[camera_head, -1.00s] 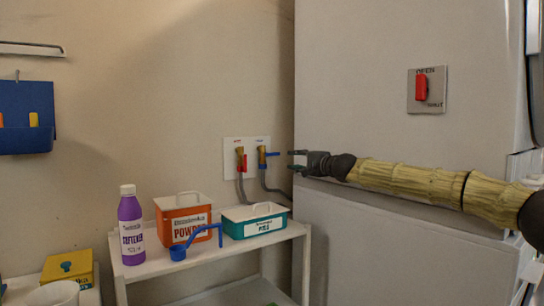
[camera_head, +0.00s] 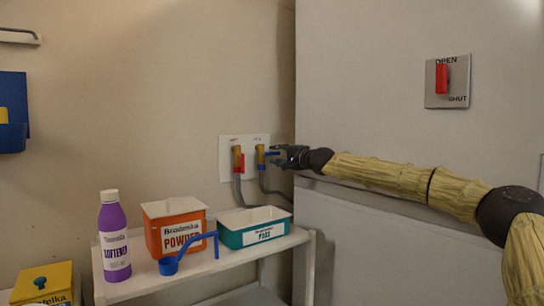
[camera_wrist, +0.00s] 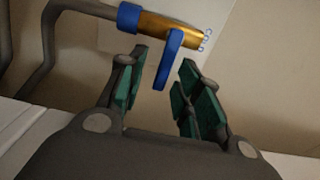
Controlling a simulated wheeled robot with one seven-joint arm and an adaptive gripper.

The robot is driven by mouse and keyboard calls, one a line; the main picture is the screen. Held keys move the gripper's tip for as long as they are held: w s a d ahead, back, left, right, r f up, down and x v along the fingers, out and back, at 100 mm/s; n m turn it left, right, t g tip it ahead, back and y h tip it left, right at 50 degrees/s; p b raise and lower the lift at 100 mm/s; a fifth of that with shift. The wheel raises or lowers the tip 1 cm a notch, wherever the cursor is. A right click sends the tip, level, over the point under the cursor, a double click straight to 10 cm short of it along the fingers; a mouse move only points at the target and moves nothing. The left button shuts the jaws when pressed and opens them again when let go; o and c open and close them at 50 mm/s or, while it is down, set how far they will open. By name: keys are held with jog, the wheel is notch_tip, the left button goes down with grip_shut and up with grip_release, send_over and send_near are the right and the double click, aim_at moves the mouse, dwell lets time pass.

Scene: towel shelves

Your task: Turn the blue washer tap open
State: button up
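The blue washer tap is a brass valve (camera_wrist: 165,30) with a blue lever (camera_wrist: 167,62). In the head view it is the right one of two taps on a white wall plate (camera_head: 226,160), and its blue lever (camera_head: 271,154) sticks out sideways to the right. My gripper (camera_wrist: 163,88) is open, with its green-padded fingers either side of the lever's end in the wrist view. I cannot tell whether a finger touches it. In the head view my gripper (camera_head: 276,155) is at the lever's right end and partly hides it.
The red-lever tap (camera_head: 239,162) is just left of the blue one, with grey hoses below. A shelf (camera_head: 222,275) below holds a purple bottle (camera_head: 113,243), an orange powder box (camera_head: 173,227), a blue scoop (camera_head: 168,266) and a teal pods box (camera_head: 232,238). A white panel with a red switch (camera_head: 442,78) stands right.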

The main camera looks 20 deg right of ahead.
aim_at(263, 163)
jog(key=shift+w+a+r, duration=0.1)
jog(key=shift+w+r, duration=0.05)
jog(key=shift+w, duration=0.2)
grip_shut()
jog(key=shift+f+m, duration=0.2)
jog(key=shift+m, duration=0.1)
jog(key=shift+s+a+f+m+b, duration=0.25)
jog(key=shift+a+f+m+b, duration=0.35)
jog(key=shift+m+b, duration=1.55)
jog(key=shift+s+a+f+m+b, duration=0.25)
jog(key=shift+a+f+m+b, duration=0.35)
jog(key=shift+m, duration=3.05)
jog(key=shift+s+a+f+m+b, duration=0.25)
jog(key=shift+a+f+m+b, duration=0.35)
jog(key=shift+m+b, duration=1.55)
jog(key=shift+r+m+p, duration=0.15)
jog(key=shift+m+p, duration=0.65)
jog(key=shift+m, duration=0.05)
